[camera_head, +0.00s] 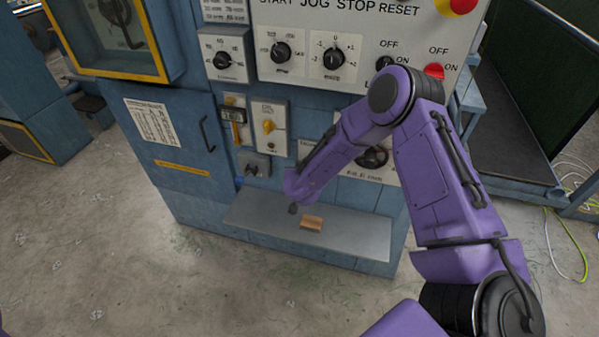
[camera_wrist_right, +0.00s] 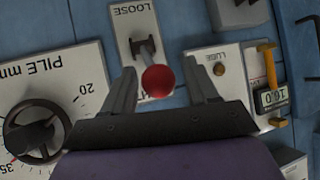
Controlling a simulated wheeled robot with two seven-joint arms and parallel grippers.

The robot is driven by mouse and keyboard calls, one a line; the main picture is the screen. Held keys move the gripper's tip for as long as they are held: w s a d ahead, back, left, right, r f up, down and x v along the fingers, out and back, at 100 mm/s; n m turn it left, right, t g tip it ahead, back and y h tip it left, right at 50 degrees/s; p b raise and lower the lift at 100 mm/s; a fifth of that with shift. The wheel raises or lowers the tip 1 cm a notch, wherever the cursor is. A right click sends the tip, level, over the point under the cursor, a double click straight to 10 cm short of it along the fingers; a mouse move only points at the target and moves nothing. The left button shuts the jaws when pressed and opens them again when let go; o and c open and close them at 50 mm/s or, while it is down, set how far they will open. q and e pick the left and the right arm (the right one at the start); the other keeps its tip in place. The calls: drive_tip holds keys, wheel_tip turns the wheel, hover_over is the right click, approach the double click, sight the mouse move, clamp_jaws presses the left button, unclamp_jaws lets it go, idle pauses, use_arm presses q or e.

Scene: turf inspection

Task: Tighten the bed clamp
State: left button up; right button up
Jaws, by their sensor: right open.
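The bed clamp lever shows in the right wrist view as a dark metal arm with a red ball knob (camera_wrist_right: 158,82). It is mounted on a pale plate (camera_wrist_right: 128,22) marked LOOSE, which appears upside down. My right gripper (camera_wrist_right: 162,84) is open, with one dark finger on each side of the red knob in the picture. I cannot tell how deep the knob sits between the fingers, and no contact is visible. In the head view my purple right arm covers the clamp and the right gripper. My left gripper is not in view.
The handwheel (camera_wrist_right: 35,130) on the pile dial is left of the gripper in the wrist view. The LUBE plate (camera_wrist_right: 222,100) and a yellow gauge (camera_wrist_right: 268,97) are to the right. A grey shelf (camera_head: 255,215) below the panel holds a small wooden block (camera_head: 312,223).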

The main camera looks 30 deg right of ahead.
drive_tip(key=b+v, duration=0.1)
drive_tip(key=v, duration=0.9)
drive_tip(key=shift+s+a, duration=0.15)
drive_tip(key=shift+s, duration=0.05)
drive_tip(key=shift+r, duration=0.1)
drive_tip(key=s+a+f+g+y+b, duration=0.1)
drive_tip(key=s+f+g+b, duration=0.1)
drive_tip(key=s+f, duration=1)
drive_tip(key=s+a+f+g+y+b, duration=0.1)
drive_tip(key=s+f+g, duration=0.3)
drive_tip(key=s+f, duration=0.7)
drive_tip(key=s+b, duration=0.1)
drive_tip(key=s, duration=0.6)
drive_tip(key=shift+s+f+n, duration=0.3)
drive_tip(key=shift+s+f, duration=0.05)
drive_tip(key=shift+f, duration=0.05)
